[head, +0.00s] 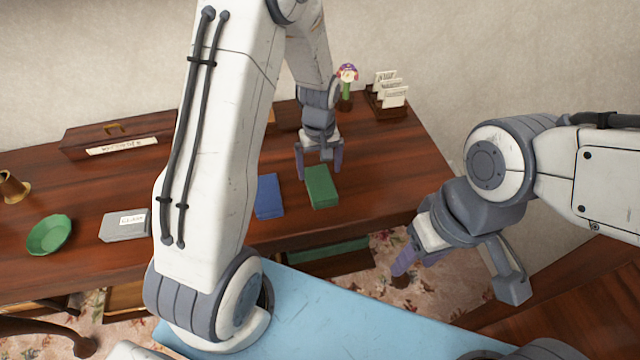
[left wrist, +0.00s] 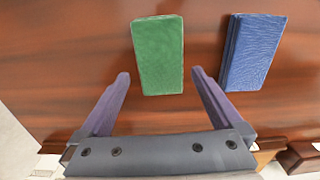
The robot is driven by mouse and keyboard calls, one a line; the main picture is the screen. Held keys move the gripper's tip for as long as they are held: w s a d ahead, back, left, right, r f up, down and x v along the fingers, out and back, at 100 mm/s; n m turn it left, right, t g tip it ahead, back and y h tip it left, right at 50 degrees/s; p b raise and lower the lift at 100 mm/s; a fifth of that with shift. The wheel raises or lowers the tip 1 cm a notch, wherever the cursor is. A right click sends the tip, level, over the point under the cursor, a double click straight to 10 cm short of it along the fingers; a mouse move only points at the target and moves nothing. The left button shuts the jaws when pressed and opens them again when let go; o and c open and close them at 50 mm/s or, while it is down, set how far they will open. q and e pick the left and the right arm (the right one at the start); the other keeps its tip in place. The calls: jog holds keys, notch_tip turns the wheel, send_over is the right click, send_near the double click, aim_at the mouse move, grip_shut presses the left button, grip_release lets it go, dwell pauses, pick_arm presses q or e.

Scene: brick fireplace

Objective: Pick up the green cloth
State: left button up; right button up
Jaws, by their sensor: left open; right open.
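The green cloth (head: 321,187) is a folded rectangle lying flat on the wooden desk. It also shows in the left wrist view (left wrist: 158,55), just beyond my left fingertips and between their lines. My left gripper (head: 320,172) is open and empty, over the desk at the cloth's far end. Its two purple fingers show apart in the left wrist view (left wrist: 160,80). I cannot tell its exact height above the desk. My right gripper (head: 450,278) is open and empty, off the desk's front right side.
A folded blue cloth (head: 269,196) lies just left of the green one. A grey folded cloth with a label (head: 124,226), a green bowl (head: 49,235) and a wooden box (head: 115,137) are further left. A letter rack (head: 388,95) and flower figure (head: 347,85) stand at the back right.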

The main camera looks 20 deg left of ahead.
aim_at(319, 179)
pick_arm(q)
jog(key=f, duration=0.2)
jog(key=f+p, duration=0.1)
jog(key=f, duration=0.2)
jog(key=shift+w+a+f, duration=0.1)
jog(key=shift+w+f, duration=0.1)
jog(key=shift+f, duration=0.15)
jog(key=shift+c, duration=0.3)
jog(key=c, duration=1.1)
jog(key=shift+r, duration=0.2)
jog(key=r+b, duration=0.1)
jog(key=r, duration=0.3)
jog(key=shift+d+r, duration=0.1)
jog(key=shift+d, duration=0.1)
jog(key=s+d+r, duration=0.1)
jog(key=d+r, duration=0.1)
jog(key=d, duration=0.1)
jog(key=s+d+r, duration=0.1)
jog(key=d+r, duration=0.1)
jog(key=d, duration=0.2)
jog(key=s+d+r+b, duration=0.1)
jog(key=d+r, duration=0.1)
jog(key=d, duration=0.1)
jog(key=shift+s+d+r, duration=0.25)
jog(key=shift+s+d, duration=0.1)
jog(key=shift+s, duration=0.05)
